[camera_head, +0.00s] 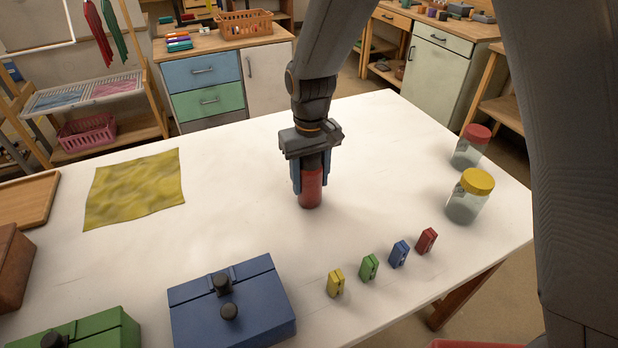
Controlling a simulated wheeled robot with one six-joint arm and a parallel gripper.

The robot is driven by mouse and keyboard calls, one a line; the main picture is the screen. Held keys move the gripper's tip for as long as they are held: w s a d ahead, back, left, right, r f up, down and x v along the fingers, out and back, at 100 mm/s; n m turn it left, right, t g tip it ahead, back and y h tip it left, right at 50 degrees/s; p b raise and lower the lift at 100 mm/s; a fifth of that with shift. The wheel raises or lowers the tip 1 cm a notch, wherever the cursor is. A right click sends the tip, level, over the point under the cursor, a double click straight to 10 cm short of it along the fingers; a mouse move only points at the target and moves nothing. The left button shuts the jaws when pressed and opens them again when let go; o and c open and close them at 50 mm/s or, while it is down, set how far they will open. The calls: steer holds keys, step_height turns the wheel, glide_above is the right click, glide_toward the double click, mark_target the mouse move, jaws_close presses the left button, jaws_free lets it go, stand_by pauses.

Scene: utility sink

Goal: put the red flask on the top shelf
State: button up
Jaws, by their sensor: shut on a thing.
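The red flask (311,190) stands upright on the white table, or just above it; I cannot tell whether its base touches. My gripper (311,182) points straight down over it, with its two blue fingers on either side, shut on the flask's upper part. The fingers and gripper body hide the flask's top. A low wooden rack with shelves (118,133) stands beyond the table at the far left; I cannot tell whether its upper level is the top shelf.
On the white table (240,200) lie a yellow cloth (136,187), a blue box (232,305), a green box (90,330) and several small coloured clips (369,266). Two lidded jars (469,196) stand at the right. The table around the flask is clear.

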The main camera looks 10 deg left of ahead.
steer(key=o, duration=0.9)
steer(key=shift+f, duration=0.15)
steer(key=o, duration=0.4)
